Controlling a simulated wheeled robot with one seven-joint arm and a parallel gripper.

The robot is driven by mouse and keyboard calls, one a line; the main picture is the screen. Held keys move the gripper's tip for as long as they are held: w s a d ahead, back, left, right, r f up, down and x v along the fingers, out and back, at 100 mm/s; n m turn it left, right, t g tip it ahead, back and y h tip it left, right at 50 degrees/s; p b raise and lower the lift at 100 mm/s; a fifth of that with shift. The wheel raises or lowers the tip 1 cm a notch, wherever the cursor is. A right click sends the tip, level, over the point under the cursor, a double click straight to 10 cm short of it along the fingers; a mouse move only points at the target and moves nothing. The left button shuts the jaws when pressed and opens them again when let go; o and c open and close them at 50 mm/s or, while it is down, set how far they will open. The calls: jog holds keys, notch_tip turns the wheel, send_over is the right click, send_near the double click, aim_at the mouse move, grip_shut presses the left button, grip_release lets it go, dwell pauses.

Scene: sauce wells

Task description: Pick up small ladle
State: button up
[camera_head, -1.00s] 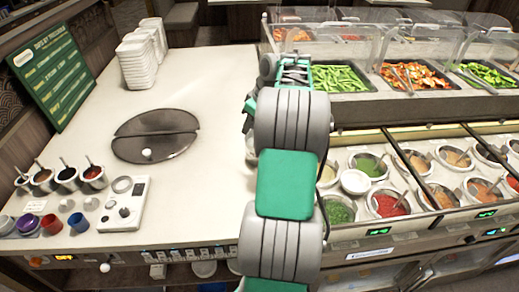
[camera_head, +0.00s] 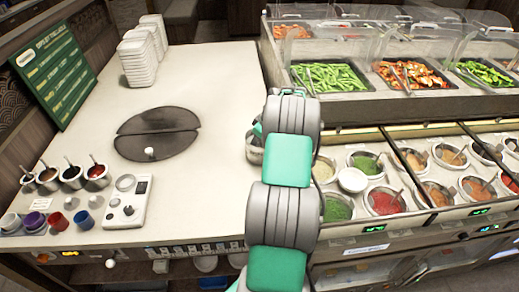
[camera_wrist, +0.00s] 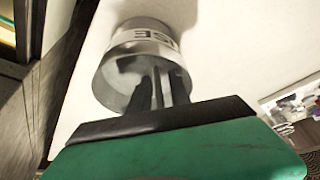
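My gripper (camera_wrist: 163,90) points down into a round metal pot (camera_wrist: 122,52) with a dark-lettered label in the wrist view. Its two dark fingers stand a small way apart, with a thin grey strip between them that may be the small ladle's handle. I cannot tell whether the fingers press on it. The ladle's bowl is not clearly visible. In the head view the same pot (camera_head: 253,152) shows partly at the counter's right edge, and my arm hides the gripper.
Sauce wells with ladles, such as one with red sauce (camera_head: 384,202), fill the right. A white bowl (camera_head: 352,179) sits among them. Clear covers (camera_head: 330,45) stand behind. Several small pots (camera_head: 71,178) and a white device (camera_head: 127,203) are at left.

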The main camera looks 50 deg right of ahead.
jog(key=shift+c, duration=0.3)
grip_shut()
jog(key=shift+r, duration=0.1)
notch_tip(320, 180, up, 10)
jog(key=b, duration=0.1)
jog(key=shift+b, duration=0.35)
